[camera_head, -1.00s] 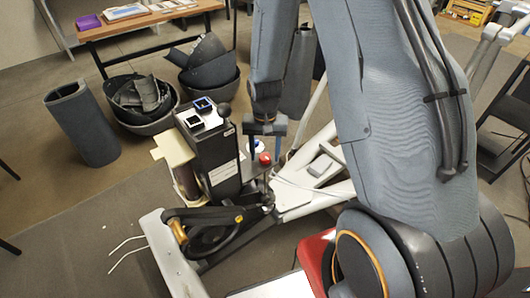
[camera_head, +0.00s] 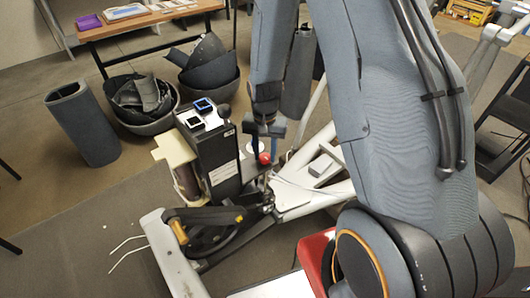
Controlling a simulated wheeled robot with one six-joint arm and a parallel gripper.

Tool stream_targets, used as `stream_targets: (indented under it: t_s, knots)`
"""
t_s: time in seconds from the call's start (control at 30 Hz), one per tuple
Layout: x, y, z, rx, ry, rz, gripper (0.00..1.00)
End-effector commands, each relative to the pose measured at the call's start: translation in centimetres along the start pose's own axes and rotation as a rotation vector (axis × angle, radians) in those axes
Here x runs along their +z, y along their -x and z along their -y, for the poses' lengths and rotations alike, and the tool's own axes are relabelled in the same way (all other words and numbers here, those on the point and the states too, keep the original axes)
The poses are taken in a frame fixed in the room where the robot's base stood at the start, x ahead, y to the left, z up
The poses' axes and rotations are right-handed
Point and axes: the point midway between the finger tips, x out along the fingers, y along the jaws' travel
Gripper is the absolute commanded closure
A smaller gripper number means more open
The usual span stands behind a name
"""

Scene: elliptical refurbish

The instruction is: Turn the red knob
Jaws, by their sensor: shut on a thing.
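The red knob (camera_head: 265,158) is a small round red thing on the elliptical machine, just right of its dark upright housing. My gripper (camera_head: 264,155) points down over it, with one blue finger on each side of the knob. The jaws are shut on the red knob. Its lower part and base are partly hidden by the fingers.
The dark housing (camera_head: 215,155) stands close to the left of my gripper, with two small devices on top. White frame beams (camera_head: 310,178) lie to the right. Bins of scrap (camera_head: 145,104) and a wooden table (camera_head: 150,17) are farther back.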

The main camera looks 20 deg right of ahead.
Motion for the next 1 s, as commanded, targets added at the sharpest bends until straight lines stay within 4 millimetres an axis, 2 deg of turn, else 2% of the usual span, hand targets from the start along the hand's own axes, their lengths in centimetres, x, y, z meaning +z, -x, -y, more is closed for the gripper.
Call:
stream_targets:
  t_s: [0.6,1.0]
  knots:
    - [0.02,0.11,-0.03,0.001,-0.538,0.001,0.9]
    - [-0.02,0.09,-0.01,0.0,-0.75,0.0,0.9]
